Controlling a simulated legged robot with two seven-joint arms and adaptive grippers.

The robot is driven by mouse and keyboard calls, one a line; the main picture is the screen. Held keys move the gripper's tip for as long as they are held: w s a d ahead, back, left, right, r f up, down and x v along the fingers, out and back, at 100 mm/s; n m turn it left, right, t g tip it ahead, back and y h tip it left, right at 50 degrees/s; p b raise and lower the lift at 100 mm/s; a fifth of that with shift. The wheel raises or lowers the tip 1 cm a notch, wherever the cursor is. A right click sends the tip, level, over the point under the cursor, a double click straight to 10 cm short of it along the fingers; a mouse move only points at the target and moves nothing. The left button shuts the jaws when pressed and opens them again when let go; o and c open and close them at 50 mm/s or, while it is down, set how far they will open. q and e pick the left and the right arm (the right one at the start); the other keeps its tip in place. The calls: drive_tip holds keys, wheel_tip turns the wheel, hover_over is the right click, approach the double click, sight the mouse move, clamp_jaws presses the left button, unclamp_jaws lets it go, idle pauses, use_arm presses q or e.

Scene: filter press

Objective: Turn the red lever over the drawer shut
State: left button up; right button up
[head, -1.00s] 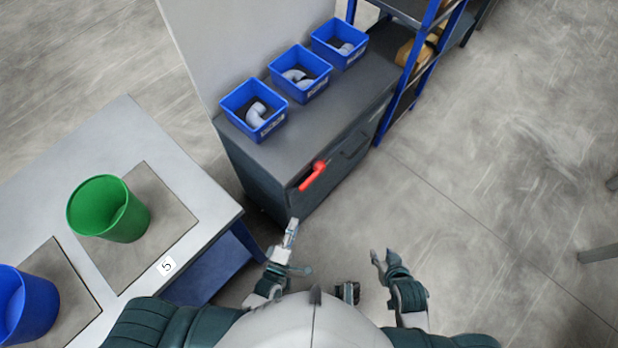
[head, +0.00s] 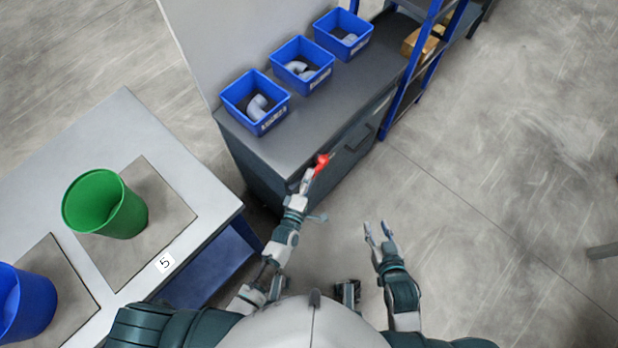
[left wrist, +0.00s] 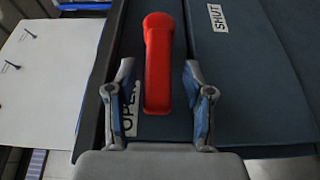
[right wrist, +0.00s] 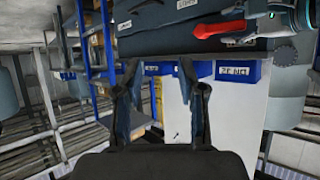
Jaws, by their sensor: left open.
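The red lever (head: 322,162) sits on the front of the dark cabinet. In the left wrist view the lever (left wrist: 158,65) lies lengthwise between my fingers, its near end beside the partly hidden OPEN label (left wrist: 131,114). The SHUT label (left wrist: 218,17) is on the panel to the right. My left gripper (head: 308,178) is open; in the left wrist view its fingers (left wrist: 160,100) stand either side of the lever with gaps. The drawer handle (head: 358,138) is right of the lever. My right gripper (head: 379,232) is open and empty, away from the cabinet; it also shows in its wrist view (right wrist: 162,95).
Three blue bins (head: 302,64) with grey pipe pieces stand on the cabinet top (head: 300,125). A blue shelf rack (head: 412,75) stands at its right end. A table (head: 125,130) at left holds a green bin (head: 105,205) and a blue bin (head: 25,305).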

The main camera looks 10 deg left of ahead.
use_arm(q)
drive_tip(key=shift+d, duration=0.2)
drive_tip(key=shift+c, duration=0.7)
clamp_jaws()
drive_tip(key=shift+a, duration=0.1)
